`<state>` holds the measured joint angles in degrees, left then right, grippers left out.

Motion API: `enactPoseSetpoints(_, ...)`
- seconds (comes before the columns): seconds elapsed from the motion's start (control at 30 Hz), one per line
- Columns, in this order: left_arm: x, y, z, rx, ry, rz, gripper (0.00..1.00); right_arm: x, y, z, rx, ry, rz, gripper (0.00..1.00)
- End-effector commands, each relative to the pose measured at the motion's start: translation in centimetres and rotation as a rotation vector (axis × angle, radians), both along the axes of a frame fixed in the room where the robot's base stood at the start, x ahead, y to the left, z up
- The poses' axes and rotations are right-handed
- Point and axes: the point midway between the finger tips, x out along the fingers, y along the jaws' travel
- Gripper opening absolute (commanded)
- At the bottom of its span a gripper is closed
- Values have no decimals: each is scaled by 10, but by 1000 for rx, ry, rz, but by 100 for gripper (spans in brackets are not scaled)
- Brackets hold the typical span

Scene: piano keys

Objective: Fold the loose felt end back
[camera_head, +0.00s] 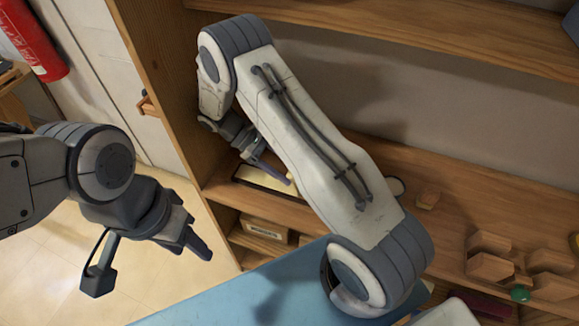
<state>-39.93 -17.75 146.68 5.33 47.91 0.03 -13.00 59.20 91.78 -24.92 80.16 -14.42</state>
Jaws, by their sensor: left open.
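I cannot make out the loose felt end. My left gripper (150,262) is open and empty at the left, over the tiled floor, with its two fingers wide apart and pointing down. My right arm rises from the bottom and bends down to the shelf. My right gripper (278,170) is at the shelf's left end, close to a flat cream piece with dark edges (262,182). My arm partly hides this spot, so I cannot tell whether the gripper touches the piece or how far its jaws are apart.
A wooden shelf unit (480,205) fills the right side, with several small wooden blocks (490,266) and a green round piece (520,293). A blue surface (215,303) lies in front. A box (264,230) stands on the lower shelf. A red extinguisher (32,40) hangs at left.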

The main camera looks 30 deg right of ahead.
Motion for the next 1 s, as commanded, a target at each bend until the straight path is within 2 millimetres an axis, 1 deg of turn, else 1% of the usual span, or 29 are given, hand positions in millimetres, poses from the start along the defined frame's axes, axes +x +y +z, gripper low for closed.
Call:
enactPoseSetpoints(0.03,0,0,-2,0,0,0,50,-1,2,-9,12,-5,-4,0)
enactPoseSetpoints(0.33,0,0,-2,0,0,0,50,-3,1,-9,11,-2,-6,0)
enactPoseSetpoints(0.37,0,0,-2,0,0,0,50,-3,1,-9,11,-2,-6,66)
enactPoseSetpoints(0.4,0,0,-2,0,0,0,50,-3,1,-9,12,-2,-7,81)
enactPoseSetpoints(0.43,0,0,-2,0,0,0,50,-3,1,-9,12,-2,-7,92)
enactPoseSetpoints(0.8,0,0,-2,0,0,0,50,-1,0,-3,9,-5,-5,92)
enactPoseSetpoints(0.93,0,0,-8,0,0,0,50,-1,0,8,10,-7,-5,92)
enactPoseSetpoints(1.0,0,0,-13,0,0,0,50,-1,1,20,10,-10,-6,92)
